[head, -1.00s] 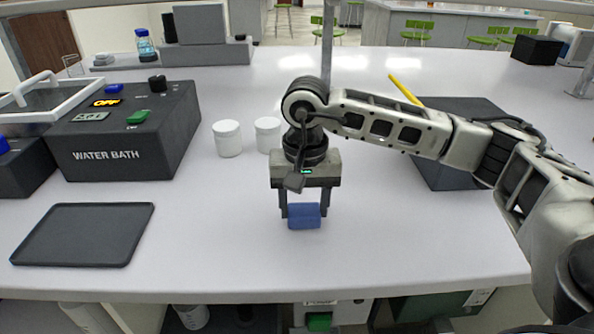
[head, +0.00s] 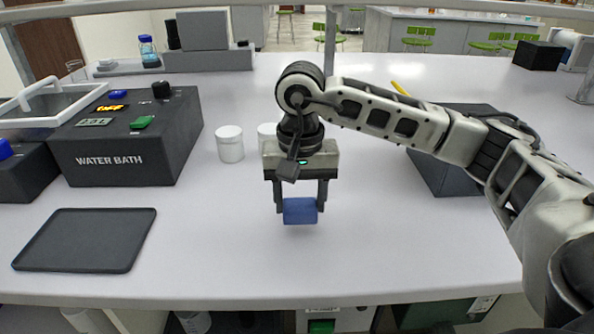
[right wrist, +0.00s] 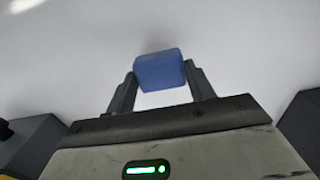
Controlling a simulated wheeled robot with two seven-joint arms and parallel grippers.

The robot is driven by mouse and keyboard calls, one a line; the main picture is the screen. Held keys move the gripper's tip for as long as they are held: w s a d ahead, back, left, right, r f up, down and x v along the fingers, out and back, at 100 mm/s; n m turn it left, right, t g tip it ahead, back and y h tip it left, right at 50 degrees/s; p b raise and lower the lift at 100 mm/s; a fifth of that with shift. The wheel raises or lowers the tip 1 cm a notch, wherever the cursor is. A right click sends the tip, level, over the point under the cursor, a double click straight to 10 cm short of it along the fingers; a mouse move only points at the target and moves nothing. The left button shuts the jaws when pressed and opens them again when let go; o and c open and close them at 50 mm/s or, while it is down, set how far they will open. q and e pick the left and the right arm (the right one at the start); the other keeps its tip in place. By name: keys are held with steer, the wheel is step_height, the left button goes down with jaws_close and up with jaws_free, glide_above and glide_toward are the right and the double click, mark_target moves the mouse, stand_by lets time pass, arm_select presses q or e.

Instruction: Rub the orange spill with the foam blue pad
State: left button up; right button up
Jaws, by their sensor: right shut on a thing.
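The foam blue pad (head: 300,211) is a small blue block between the fingers of my right gripper (head: 300,203), which is shut on it. In the right wrist view the pad (right wrist: 160,70) sits between the fingertips, with pale bench surface around it. I cannot tell whether the pad touches the bench or is just above it. I see no orange spill in either view; it may be hidden under the pad or gripper. My left gripper is not in view.
A dark grey tray (head: 85,240) lies at the left front. The water bath (head: 125,150) stands behind it. Two white jars (head: 230,144) stand just behind and left of my gripper. The front middle of the bench (head: 390,260) is clear.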

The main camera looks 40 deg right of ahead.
steer(key=shift+r+p, duration=1.25)
steer(key=shift+r, duration=1.25)
